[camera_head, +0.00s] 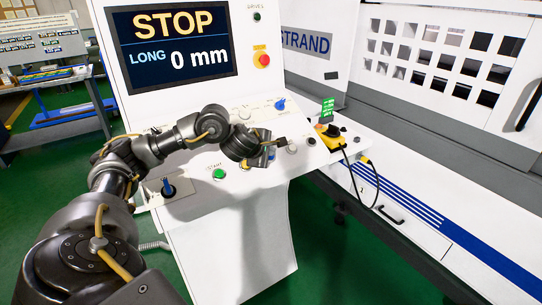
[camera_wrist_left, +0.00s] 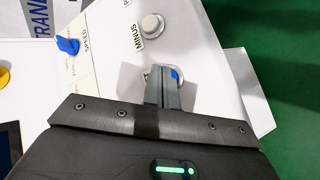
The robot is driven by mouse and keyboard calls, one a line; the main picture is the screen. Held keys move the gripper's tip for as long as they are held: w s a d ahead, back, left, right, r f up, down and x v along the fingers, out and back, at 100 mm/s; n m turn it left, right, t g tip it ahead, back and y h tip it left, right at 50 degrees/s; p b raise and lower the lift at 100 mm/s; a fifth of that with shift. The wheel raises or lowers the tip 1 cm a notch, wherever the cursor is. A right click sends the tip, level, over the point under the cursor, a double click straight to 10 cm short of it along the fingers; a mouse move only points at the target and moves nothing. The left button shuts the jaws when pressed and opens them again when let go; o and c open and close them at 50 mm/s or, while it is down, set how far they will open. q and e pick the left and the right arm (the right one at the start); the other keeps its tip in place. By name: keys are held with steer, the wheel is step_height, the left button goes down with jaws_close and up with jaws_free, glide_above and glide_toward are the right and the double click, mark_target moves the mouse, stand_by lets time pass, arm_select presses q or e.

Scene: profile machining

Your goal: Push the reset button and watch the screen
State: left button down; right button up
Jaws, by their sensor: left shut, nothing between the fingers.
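The screen (camera_head: 185,62) on the white control panel reads STOP in yellow and LONG 0 mm in blue and white. My left gripper (camera_head: 279,142) is over the sloping panel, its fingers shut and empty. In the left wrist view the fingertips (camera_wrist_left: 160,72) are right at a round metal-rimmed blue button (camera_wrist_left: 175,75), apparently the reset button. The fingers hide part of it, and its label cannot be read. I cannot tell whether they touch it. In the head view the arm hides much of that area. My right gripper is not in view.
A green START button (camera_head: 219,174), a blue-handled switch (camera_head: 168,188) and a blue SPEED knob (camera_head: 280,104) are on the panel. A red emergency stop (camera_head: 263,60) is beside the screen. A yellow cabled box (camera_head: 333,139) sits at the right. A white machine stands behind.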

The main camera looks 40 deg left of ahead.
arm_select(q)
steer(key=shift+a+f+b, duration=0.1)
steer(key=shift+f+b, duration=0.15)
steer(key=shift+b, duration=0.15)
stand_by(0.3)
steer(key=shift+d+r+p, duration=0.35)
steer(key=shift+r+p, duration=0.35)
steer(key=shift+p, duration=0.1)
steer(key=shift+d+r+p, duration=0.1)
steer(key=shift+r+p, duration=0.35)
steer(key=shift+p, duration=0.05)
steer(key=r+p, duration=0.1)
steer(key=p, duration=0.1)
steer(key=d+r+p, duration=0.1)
steer(key=r, duration=0.1)
steer(key=s+d+r+p, duration=0.1)
steer(key=p, duration=0.1)
steer(key=shift+d+r+p, duration=0.2)
steer(key=shift+d+p, duration=0.05)
steer(key=shift+p, duration=0.05)
